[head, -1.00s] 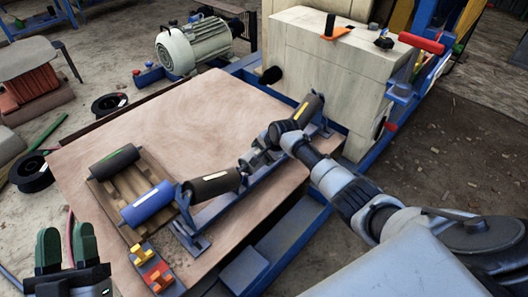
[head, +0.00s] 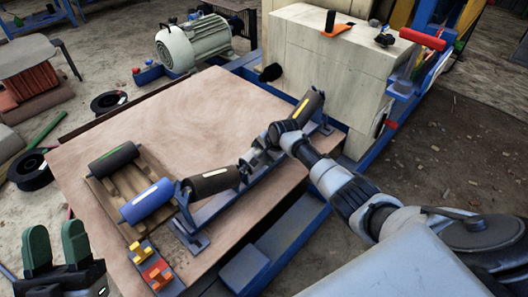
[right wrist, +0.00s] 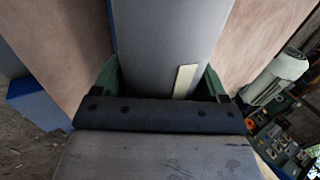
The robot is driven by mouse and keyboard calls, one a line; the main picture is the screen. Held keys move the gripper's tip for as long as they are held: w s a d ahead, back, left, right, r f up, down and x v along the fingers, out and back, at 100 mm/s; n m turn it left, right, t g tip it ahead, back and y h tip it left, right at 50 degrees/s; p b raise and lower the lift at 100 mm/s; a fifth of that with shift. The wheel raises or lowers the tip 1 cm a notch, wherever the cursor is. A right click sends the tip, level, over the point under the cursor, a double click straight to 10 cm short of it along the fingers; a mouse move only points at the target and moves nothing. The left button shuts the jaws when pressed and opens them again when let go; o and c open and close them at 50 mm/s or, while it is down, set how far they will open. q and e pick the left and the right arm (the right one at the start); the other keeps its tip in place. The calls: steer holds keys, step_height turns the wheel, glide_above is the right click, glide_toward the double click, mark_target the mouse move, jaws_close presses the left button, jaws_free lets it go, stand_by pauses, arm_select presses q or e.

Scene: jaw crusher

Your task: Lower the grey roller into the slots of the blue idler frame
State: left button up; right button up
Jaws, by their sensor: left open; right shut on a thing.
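The blue idler frame (head: 200,243) lies on the table. A dark roller with a cream label (head: 213,182) is at its left part, and a dark roller with a yellow label (head: 310,104) is at its right end, tilted. My right gripper (head: 250,162) is over the frame between them. In the right wrist view its green fingers are shut on the grey roller (right wrist: 165,45), which bears a cream label. Which roller this is in the head view, and whether it sits in the slots, I cannot tell. My left gripper (head: 56,248) is open and empty at lower left.
Yellow and red parts (head: 150,263) lie at the front edge. A pale crusher body (head: 325,75) stands behind. The table's back left is bare.

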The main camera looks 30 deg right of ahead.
arm_select(q)
steer(key=shift+s+r+t+h, duration=0.25)
steer(key=shift+t+h, duration=0.05)
arm_select(e)
steer(key=shift+w+f, duration=0.1)
arm_select(q)
steer(key=shift+s+r+t, duration=0.2)
steer(key=shift+s+t, duration=0.1)
arm_select(e)
steer(key=shift+f, duration=0.2)
arm_select(q)
steer(key=shift+s+r+b, duration=0.1)
steer(key=shift+s+b, duration=0.15)
steer(key=shift+b, duration=0.1)
arm_select(e)
steer(key=shift+f, duration=0.15)
arm_select(q)
steer(key=shift+t, duration=0.3)
